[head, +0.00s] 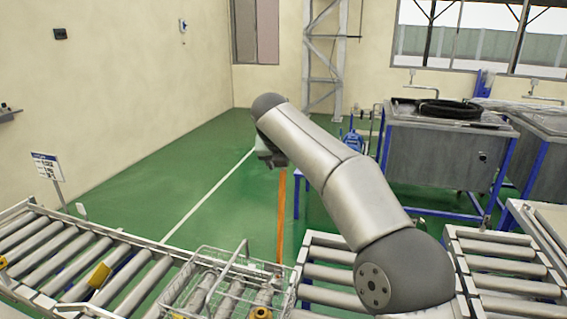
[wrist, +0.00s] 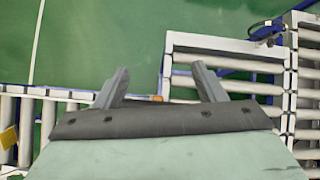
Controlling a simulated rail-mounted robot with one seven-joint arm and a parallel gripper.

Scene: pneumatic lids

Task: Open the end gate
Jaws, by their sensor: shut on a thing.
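The end gate appears as an upright orange bar (head: 281,215) in the head view. It stands at the gap between the two roller conveyor sections. My gripper (head: 272,158) is at its top end and points down. My arm hides part of the gripper and its fingers are hard to make out there. In the wrist view the two grey fingers (wrist: 160,75) stand apart, with a small orange patch of the bar (wrist: 157,98) between them. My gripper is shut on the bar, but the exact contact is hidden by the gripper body.
A wire basket (head: 240,283) with grey cylindrical parts sits on the left roller conveyor (head: 85,262), near the gap. A yellow block (head: 100,275) is on its rollers. Another roller section (head: 325,275) lies right of the gap. Metal sink benches (head: 440,158) stand behind; green floor is clear at left.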

